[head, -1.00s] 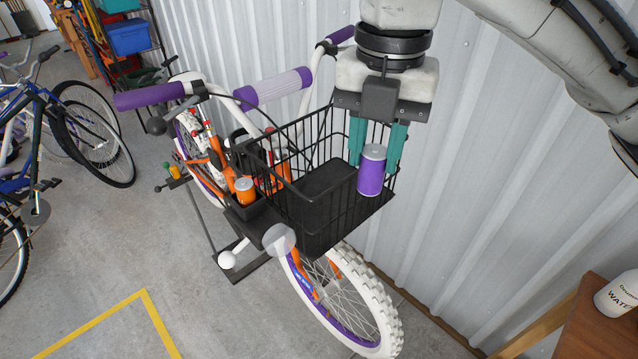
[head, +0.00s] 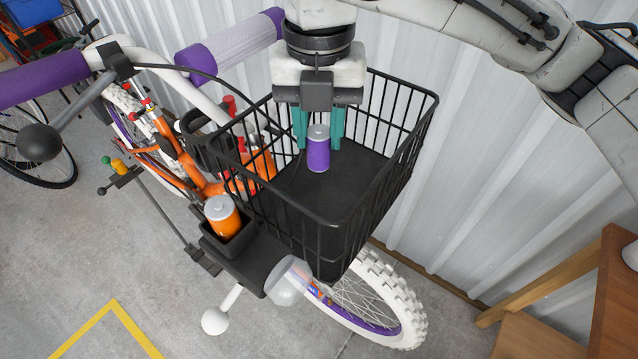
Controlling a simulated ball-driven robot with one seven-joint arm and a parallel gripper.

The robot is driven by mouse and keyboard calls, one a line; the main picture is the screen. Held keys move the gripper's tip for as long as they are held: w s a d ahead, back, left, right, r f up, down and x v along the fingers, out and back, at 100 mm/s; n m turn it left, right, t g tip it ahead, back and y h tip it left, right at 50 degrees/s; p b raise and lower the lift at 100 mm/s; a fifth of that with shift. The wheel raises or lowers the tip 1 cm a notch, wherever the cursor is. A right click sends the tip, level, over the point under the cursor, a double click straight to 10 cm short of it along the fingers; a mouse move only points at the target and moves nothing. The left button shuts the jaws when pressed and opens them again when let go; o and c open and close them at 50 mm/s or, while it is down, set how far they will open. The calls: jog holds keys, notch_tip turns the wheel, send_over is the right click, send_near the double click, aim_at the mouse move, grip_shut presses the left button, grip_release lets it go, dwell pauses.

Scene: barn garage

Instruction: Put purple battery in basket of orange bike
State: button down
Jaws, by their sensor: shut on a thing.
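The purple battery (head: 318,153) is a small upright cylinder with a silver top. My gripper (head: 318,138), with teal fingers pointing down, is shut on it. In the head view the battery shows inside the outline of the black wire basket (head: 345,222), over its dark floor. I cannot tell whether it touches the floor. The basket is on the front of the orange bike (head: 190,165), above the white front tire (head: 385,290).
An orange battery-like cylinder (head: 222,215) stands in a black holder left of the basket. A purple and white roll (head: 230,48) is on the handlebar area. A corrugated wall (head: 440,200) is close behind, and a wooden table (head: 610,290) stands at right.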

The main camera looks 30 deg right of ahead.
notch_tip(320, 180, down, 10)
jog(key=shift+r, duration=0.1)
dwell(0.4)
jog(key=c, duration=0.8)
grip_release()
jog(key=shift+o, duration=0.2)
notch_tip(320, 180, up, 12)
